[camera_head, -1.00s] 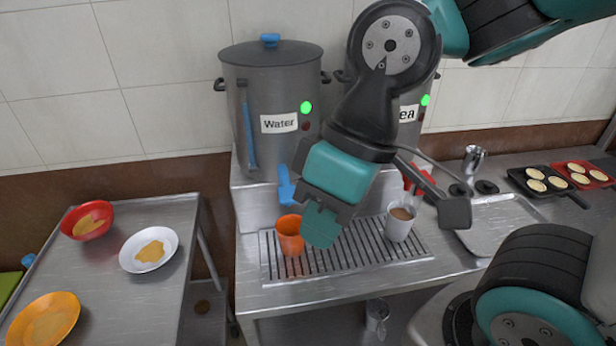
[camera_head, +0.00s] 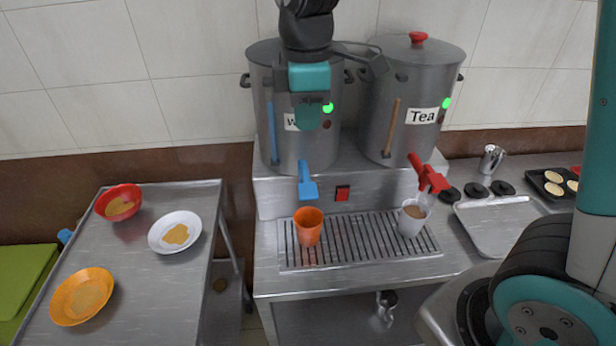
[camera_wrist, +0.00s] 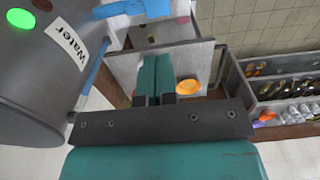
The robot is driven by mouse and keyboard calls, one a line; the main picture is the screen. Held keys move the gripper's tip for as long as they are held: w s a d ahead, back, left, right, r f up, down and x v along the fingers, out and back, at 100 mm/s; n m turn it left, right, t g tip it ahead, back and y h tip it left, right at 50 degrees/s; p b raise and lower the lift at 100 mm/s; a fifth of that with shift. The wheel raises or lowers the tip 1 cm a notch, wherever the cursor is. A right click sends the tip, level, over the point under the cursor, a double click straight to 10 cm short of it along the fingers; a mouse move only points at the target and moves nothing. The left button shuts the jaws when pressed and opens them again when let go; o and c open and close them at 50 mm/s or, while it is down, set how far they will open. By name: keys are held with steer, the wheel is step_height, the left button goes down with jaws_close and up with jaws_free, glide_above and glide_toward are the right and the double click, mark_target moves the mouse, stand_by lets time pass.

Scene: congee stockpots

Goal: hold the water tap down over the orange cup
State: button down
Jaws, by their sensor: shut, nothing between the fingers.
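The grey water pot (camera_head: 285,140) stands at the back of the counter, with a blue tap (camera_head: 307,182) at its base. The orange cup (camera_head: 308,228) stands upright on the drip grate, just below the blue tap. My gripper (camera_head: 306,118) is shut and empty, in front of the pot and above the tap, covering part of the Water label. In the wrist view my gripper (camera_wrist: 156,75) points past the pot (camera_wrist: 40,75), its two teal fingers together. The cup cannot be made out clearly in the wrist view.
A metal tray (camera_head: 495,222) lies to the right. A side table (camera_head: 145,285) with bowls stands left, across a gap.

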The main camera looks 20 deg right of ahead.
mark_target(307, 192)
step_height(307, 192, down, 14)
steer(key=p, duration=0.4)
stand_by(0.5)
